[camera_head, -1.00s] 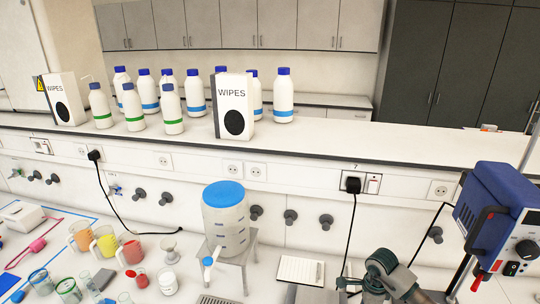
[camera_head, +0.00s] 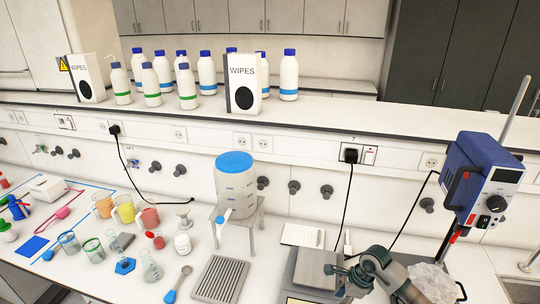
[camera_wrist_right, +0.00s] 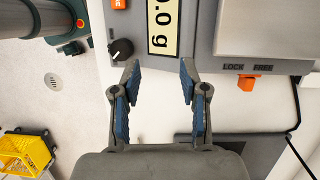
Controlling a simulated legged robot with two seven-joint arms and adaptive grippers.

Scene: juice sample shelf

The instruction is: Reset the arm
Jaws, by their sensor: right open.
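My right gripper (camera_wrist_right: 159,84) is open in the right wrist view, with nothing between its blue-padded fingers. It is over the front edge of a grey balance (camera_wrist_right: 205,60) whose display reads 0.0 g. In the head view my right arm comes in at the bottom right beside the balance (camera_head: 315,270); its fingers are hard to make out there. My left gripper is not in view.
A blue-lidded tank (camera_head: 235,185) stands on a stand behind a grey rack (camera_head: 220,278). Beakers and coloured juice jugs (camera_head: 123,209) stand at the left. A blue stirrer (camera_head: 482,180) rises at the right. A yellow crate (camera_wrist_right: 22,152) is on the floor.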

